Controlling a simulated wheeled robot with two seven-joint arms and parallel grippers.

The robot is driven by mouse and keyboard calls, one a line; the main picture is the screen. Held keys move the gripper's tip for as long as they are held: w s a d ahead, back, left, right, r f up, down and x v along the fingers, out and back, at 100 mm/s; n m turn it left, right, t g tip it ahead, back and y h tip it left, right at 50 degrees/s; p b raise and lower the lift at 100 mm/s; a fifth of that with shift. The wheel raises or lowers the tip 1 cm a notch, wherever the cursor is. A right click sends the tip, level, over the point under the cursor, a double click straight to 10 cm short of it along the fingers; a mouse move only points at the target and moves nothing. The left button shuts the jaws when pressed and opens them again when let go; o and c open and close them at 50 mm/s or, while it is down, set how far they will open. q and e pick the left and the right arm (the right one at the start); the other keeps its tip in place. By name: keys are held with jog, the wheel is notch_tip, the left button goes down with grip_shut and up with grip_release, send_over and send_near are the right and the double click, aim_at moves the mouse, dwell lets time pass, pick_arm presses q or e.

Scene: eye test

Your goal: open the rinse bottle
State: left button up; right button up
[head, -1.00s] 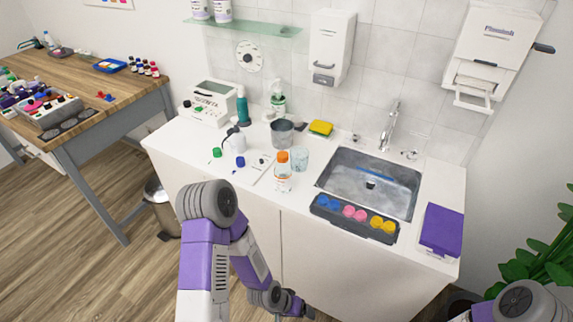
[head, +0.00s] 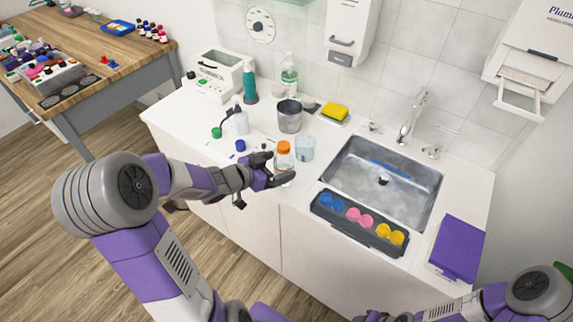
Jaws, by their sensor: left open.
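A clear bottle with an orange cap (head: 284,148) stands upright on the white counter, left of the sink; I take it for the rinse bottle. Its cap is on. My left gripper (head: 272,170) is open at the bottle's front left, and its fingers hide the lower part of the bottle. I cannot tell whether they touch it. My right gripper (head: 374,316) is at the bottom edge, partly cut off, low in front of the counter and far from the bottle.
A clear cup (head: 305,148) stands close right of the bottle, a grey beaker (head: 290,116) behind. A blue cap (head: 240,145), green cap (head: 216,132) and white squeeze bottle (head: 240,121) are to the left. The sink (head: 425,205) and contact-lens-like case tray (head: 330,217) lie right.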

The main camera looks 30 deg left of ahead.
aim_at(288, 163)
pick_arm(q)
jog(key=b+x, duration=0.1)
jog(key=x, duration=0.1)
jog(key=b+x, duration=0.1)
jog(key=x, duration=0.1)
jog(key=shift+w+f, duration=0.25)
jog(key=shift+f, duration=0.2)
jog(key=shift+w+b, duration=0.3)
jog(key=shift+w, duration=0.05)
jog(key=c, duration=1.1)
notch_tip(288, 163, up, 10)
jog(key=p, duration=0.6)
jog(key=shift+r, duration=0.1)
jog(key=shift+c, duration=0.2)
